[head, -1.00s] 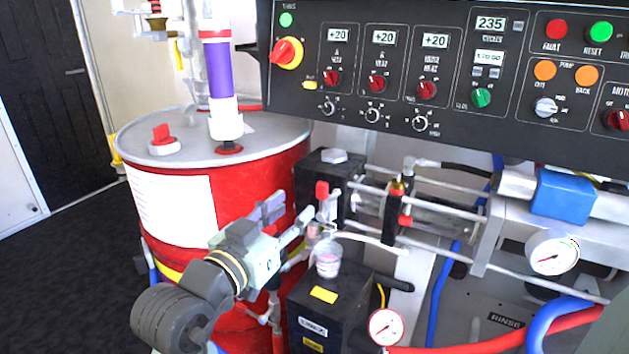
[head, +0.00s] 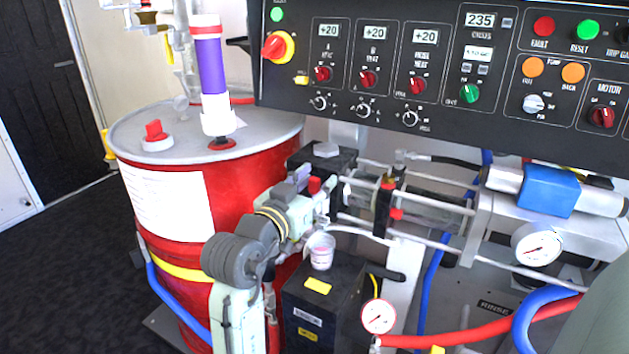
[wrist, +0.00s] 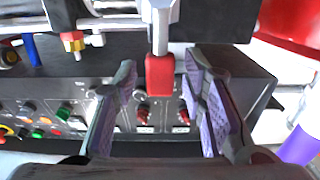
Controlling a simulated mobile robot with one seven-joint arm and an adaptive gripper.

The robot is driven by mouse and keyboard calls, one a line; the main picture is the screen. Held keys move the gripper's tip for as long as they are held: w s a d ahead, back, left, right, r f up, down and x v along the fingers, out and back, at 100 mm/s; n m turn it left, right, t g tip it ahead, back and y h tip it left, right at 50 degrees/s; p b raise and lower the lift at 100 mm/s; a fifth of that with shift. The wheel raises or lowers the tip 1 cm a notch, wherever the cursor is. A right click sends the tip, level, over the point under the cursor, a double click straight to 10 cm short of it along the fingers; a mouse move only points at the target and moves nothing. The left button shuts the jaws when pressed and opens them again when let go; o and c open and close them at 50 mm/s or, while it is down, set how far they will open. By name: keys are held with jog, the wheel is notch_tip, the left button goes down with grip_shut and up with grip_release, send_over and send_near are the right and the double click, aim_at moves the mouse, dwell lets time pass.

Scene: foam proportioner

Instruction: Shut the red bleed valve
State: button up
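The red bleed valve handle (head: 314,186) stands on a pale metal fitting by the black block beside the drum. In the wrist view the red handle (wrist: 160,76) hangs from a grey metal stem at the upper middle. My gripper (head: 302,182) is at the handle in the head view and partly covers the fitting. In the wrist view my gripper (wrist: 162,82) is open, with one purple-padded finger on each side of the handle. Gaps show on both sides of the handle, so neither finger appears to touch it.
A red drum (head: 250,185) stands close behind my arm. A small cup (head: 320,252) sits on a black box (head: 340,300) just below the gripper. Pump rods and a black block (head: 383,212) lie to the right. The control panel (head: 440,75) overhangs above.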

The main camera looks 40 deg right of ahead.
jog(key=shift+c, duration=0.3)
grip_shut()
dwell(0.5)
